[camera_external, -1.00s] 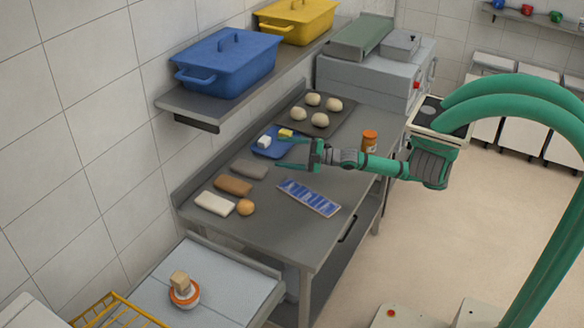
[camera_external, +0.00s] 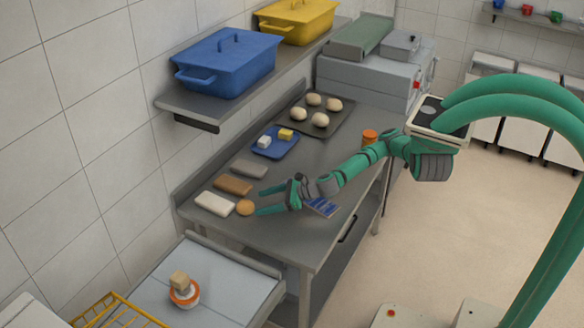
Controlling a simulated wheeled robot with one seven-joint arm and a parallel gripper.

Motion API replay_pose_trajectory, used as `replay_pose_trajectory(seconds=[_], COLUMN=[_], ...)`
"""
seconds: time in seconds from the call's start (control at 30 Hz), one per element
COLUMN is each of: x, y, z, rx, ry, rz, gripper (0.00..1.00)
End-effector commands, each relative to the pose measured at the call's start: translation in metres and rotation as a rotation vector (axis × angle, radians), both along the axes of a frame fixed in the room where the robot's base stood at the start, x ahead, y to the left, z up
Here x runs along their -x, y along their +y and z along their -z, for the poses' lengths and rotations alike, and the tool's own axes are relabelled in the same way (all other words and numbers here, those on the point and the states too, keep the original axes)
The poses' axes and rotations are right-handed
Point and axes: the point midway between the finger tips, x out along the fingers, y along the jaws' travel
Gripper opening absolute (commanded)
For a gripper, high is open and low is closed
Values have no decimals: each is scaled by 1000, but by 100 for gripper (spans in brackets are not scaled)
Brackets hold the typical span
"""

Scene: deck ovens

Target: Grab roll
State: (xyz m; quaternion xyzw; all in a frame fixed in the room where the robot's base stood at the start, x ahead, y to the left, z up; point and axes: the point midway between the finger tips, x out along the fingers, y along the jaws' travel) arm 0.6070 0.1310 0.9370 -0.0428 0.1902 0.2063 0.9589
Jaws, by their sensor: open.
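The roll (camera_external: 245,207) is a small round golden-brown bun on the grey worktop, near its front left end. It sits at the right end of a pale flat slab. My gripper (camera_external: 260,199) is open and points left, with its fingertips close to the roll's right side. I cannot tell whether a fingertip touches the roll. Nothing shows between the fingers apart from worktop.
White (camera_external: 215,203), brown (camera_external: 233,186) and grey (camera_external: 249,169) slabs lie left of and behind the roll. A blue patterned tray (camera_external: 322,207) lies partly under my arm. A blue plate (camera_external: 274,153), a dark tray (camera_external: 340,118) of dough balls and an orange jar (camera_external: 369,137) stand farther back.

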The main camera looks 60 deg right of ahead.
Motion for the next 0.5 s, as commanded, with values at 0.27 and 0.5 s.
replay_pose_trajectory(seconds=[0.27,0.5], x=[-16,-45], y=[7,15], z=[9,24], rx=[-2,-2], ry=[2,2], rz=[1,4], gripper=[72,72])
